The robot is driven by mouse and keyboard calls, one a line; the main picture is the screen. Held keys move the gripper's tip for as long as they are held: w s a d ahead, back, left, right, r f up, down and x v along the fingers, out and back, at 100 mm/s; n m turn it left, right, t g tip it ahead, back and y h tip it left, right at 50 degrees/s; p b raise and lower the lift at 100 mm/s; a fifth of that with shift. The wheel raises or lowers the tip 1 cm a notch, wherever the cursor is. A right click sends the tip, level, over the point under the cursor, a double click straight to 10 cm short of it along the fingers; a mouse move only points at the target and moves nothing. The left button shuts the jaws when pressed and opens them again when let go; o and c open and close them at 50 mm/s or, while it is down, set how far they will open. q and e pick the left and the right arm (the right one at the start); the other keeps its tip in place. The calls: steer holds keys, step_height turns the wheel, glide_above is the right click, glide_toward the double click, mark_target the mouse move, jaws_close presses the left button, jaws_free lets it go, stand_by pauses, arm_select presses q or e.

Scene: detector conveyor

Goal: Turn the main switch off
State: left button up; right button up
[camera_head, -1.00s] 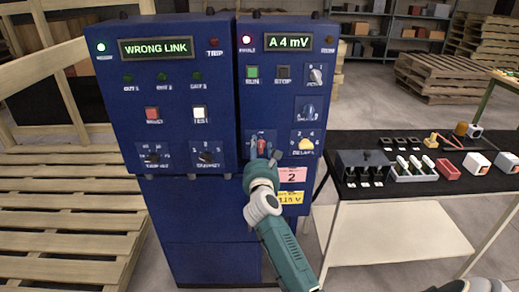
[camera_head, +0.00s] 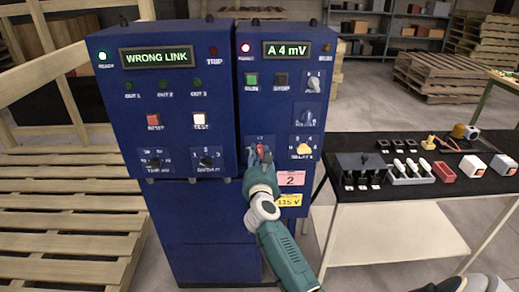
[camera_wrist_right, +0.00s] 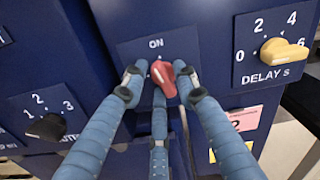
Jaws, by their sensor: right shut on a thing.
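The main switch is a red rotary knob (camera_head: 261,151) low on the right-hand blue cabinet. It also shows in the right wrist view (camera_wrist_right: 163,76), under the label "ON", with its upper end slanted slightly left toward that label. My right gripper (camera_head: 260,155) reaches it from below. In the right wrist view its three blue fingers (camera_wrist_right: 160,88) are around the knob, shut on it. The fingers hide part of the knob and the plate's lower marks.
A yellow delay knob (camera_wrist_right: 283,52) sits right of the switch. A black rotary knob (camera_wrist_right: 46,126) is at lower left. The display (camera_head: 286,49) reads "A 4 mV"; another (camera_head: 156,57) reads "WRONG LINK". A black-topped table (camera_head: 440,185) with parts stands at right.

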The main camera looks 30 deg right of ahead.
steer(key=shift+s+a+f+n+p, duration=0.1)
steer(key=shift+f+n+p, duration=0.15)
steer(key=shift+n+p, duration=1.85)
steer(key=shift+w+a+f+n+p, duration=0.1)
steer(key=shift+f+n+p, duration=0.2)
steer(key=shift+n+p, duration=1.75)
steer(key=shift+s+f+n+p, duration=0.2)
steer(key=shift+n+p, duration=0.55)
steer(key=shift+n, duration=2.6)
steer(key=shift+f, duration=0.15)
steer(key=o, duration=0.9)
steer(key=shift+w+r, duration=0.15)
steer(key=shift+r, duration=0.05)
steer(key=v, duration=0.7)
steer(key=shift+s, duration=0.3)
